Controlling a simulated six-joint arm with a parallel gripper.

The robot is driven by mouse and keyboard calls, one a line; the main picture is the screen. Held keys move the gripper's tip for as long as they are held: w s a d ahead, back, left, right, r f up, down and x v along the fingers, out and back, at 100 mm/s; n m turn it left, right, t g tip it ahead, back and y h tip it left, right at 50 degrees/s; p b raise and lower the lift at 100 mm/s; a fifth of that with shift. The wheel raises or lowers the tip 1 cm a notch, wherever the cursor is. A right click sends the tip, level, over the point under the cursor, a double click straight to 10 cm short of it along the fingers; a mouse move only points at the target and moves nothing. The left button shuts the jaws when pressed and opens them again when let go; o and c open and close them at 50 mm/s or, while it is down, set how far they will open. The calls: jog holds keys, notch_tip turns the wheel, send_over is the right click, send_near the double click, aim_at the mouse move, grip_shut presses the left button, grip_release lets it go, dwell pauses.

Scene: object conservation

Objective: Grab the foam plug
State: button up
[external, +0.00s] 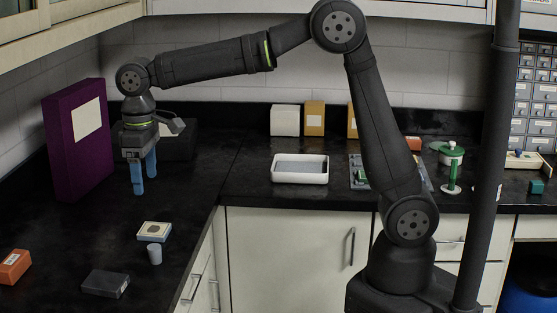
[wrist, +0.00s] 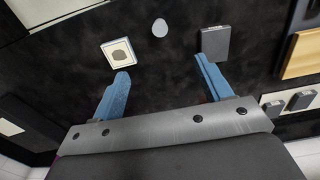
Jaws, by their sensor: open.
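The foam plug appears to be the small pale grey cylinder (external: 154,255), standing on the black counter near its front edge. In the wrist view it is a pale rounded shape (wrist: 159,28) at the top centre, beyond the fingertips. My gripper (external: 144,184), with blue fingers, points down above the counter, behind the plug in the external view. In the wrist view my gripper (wrist: 162,70) is open with nothing between its fingers.
A small white box with a dark picture (external: 154,231) and a dark grey box (external: 105,283) flank the plug. An orange box (external: 14,266) lies at the left. A tall purple box (external: 77,138) stands left of my gripper. A white tray (external: 300,178) sits on the back counter.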

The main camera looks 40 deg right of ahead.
aim_at(154, 247)
jog(key=c, duration=0.3)
jog(key=f+n, duration=0.2)
jog(key=f, duration=0.2)
jog(key=f+n+h, duration=0.1)
jog(key=f+n, duration=0.1)
jog(key=f, duration=0.2)
jog(key=f+n, duration=0.3)
jog(key=f, duration=0.2)
jog(key=shift+w+a+f+h, duration=0.1)
jog(key=shift+w+a+h, duration=0.1)
jog(key=shift+h, duration=0.2)
jog(key=shift+s+d+f, duration=0.15)
jog(key=shift+f, duration=1.2)
jog(key=shift+s+d+f, duration=0.1)
jog(key=shift+s+f, duration=0.05)
jog(key=shift+f, duration=1.2)
